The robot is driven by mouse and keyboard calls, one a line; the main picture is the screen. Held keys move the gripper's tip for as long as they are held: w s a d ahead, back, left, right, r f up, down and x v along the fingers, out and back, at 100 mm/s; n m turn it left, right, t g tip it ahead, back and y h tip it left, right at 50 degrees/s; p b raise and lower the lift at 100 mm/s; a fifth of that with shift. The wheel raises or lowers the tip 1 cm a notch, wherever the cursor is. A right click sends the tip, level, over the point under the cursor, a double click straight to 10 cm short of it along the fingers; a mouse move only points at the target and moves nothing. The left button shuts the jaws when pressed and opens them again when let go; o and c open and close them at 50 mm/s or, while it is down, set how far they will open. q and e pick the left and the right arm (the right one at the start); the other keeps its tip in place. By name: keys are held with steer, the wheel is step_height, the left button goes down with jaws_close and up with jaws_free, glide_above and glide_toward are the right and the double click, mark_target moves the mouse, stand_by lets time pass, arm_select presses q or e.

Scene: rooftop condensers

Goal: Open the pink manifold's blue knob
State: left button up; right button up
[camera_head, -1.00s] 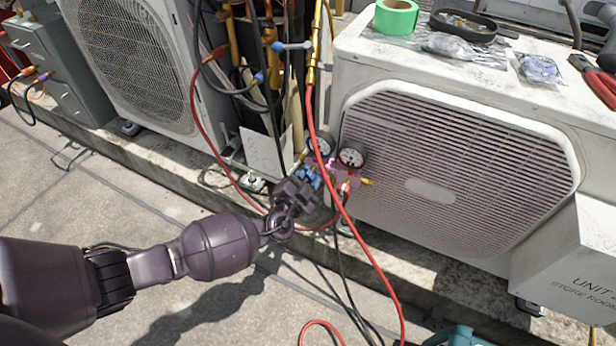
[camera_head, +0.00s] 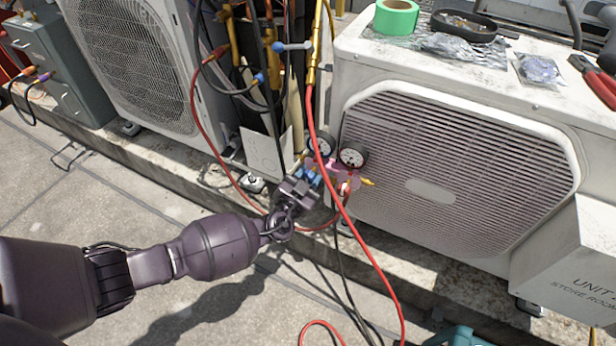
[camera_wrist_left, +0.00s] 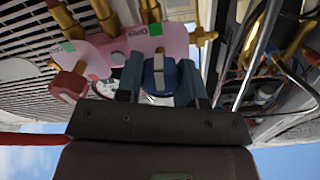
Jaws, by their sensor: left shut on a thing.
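The pink manifold (camera_head: 340,172) hangs in front of the right condenser, with two round gauges above it; it also shows in the left wrist view (camera_wrist_left: 112,58). Its blue knob (camera_wrist_left: 158,76) sits between the two fingers of my left gripper (camera_wrist_left: 160,84), which is shut on it. In the head view my left gripper (camera_head: 307,177) reaches the manifold's left side and partly hides the knob. A red knob (camera_wrist_left: 69,84) sits at the manifold's other end in the wrist view. My right gripper is not in view.
A red hose (camera_head: 361,245) runs down in front of the manifold, and dark hoses hang below. The right condenser (camera_head: 460,165) stands close behind. Green tape (camera_head: 396,17) and pliers (camera_head: 596,80) lie on its top. Paving in front is mostly clear.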

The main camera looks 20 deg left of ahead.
arm_select(q)
steer(key=o, duration=0.9)
steer(key=s, duration=0.5)
steer(key=s+p, duration=0.1)
steer(key=s, duration=0.5)
steer(key=shift+a, duration=0.2)
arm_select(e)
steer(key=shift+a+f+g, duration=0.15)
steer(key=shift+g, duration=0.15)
